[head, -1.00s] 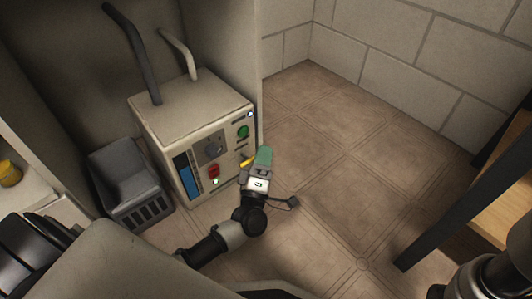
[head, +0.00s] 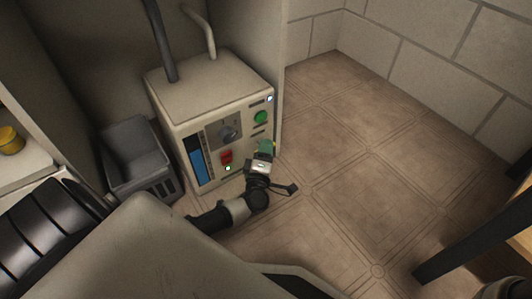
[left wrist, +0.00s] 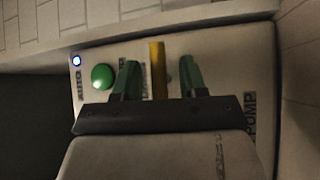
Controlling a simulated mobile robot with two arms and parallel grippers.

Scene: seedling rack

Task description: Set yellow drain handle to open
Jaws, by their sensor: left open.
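The yellow drain handle (left wrist: 157,66) is a narrow bar on the control box's front panel. In the left wrist view it stands upright in the picture between the two green fingers of my left gripper (left wrist: 159,78). The fingers are open, one on each side, with gaps to the handle. In the head view my left gripper (head: 265,148) is at the lower right of the box front and mostly hides the handle. The label beside the handle is partly covered by the gripper. My right gripper is not in view.
The control box (head: 205,88) carries a green button (head: 260,117), a dark knob (head: 228,134), a red switch (head: 226,156) and a blue gauge (head: 199,167). A grey bin (head: 137,150) stands to its left. Floor to the right is clear; a dark leg (head: 475,243) stands at far right.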

